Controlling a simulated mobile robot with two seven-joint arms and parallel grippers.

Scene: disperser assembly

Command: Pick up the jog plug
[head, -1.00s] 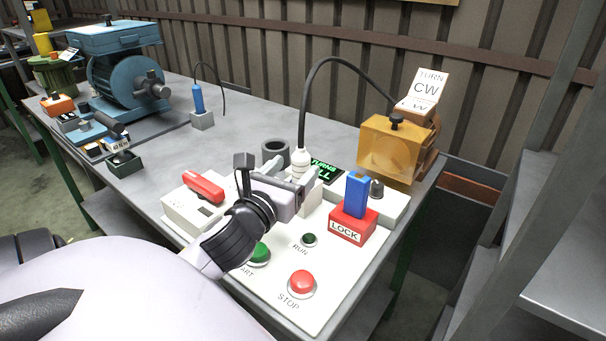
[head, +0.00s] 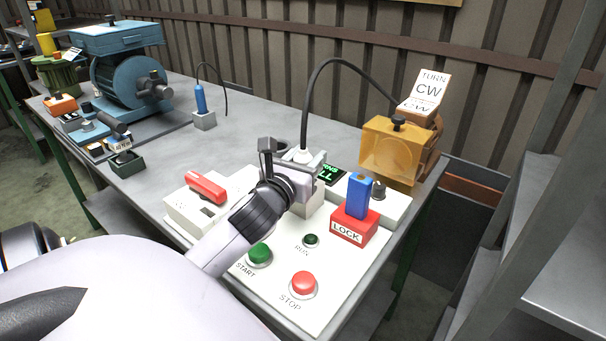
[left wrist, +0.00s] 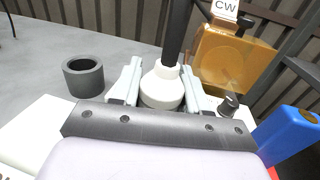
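The jog plug (left wrist: 162,86) is a white, rounded plug with a thick black cable (head: 312,98) rising from its top. It stands upright at the back of the white control panel (head: 326,287). In the head view, my left gripper (head: 300,168) covers most of it, with the white top (head: 303,156) showing. In the left wrist view, the left gripper's two pale fingers (left wrist: 161,85) stand one on each side of the plug. They look open around it; I cannot tell whether either touches it. My right gripper is not in view.
A dark ring-shaped cup (left wrist: 83,77) stands left of the plug. A red LOCK block with a blue piece (head: 358,196) and a dark knob (head: 377,190) are to the right. A yellow box (head: 391,150) is behind. A red-handled switch (head: 206,187) sits left.

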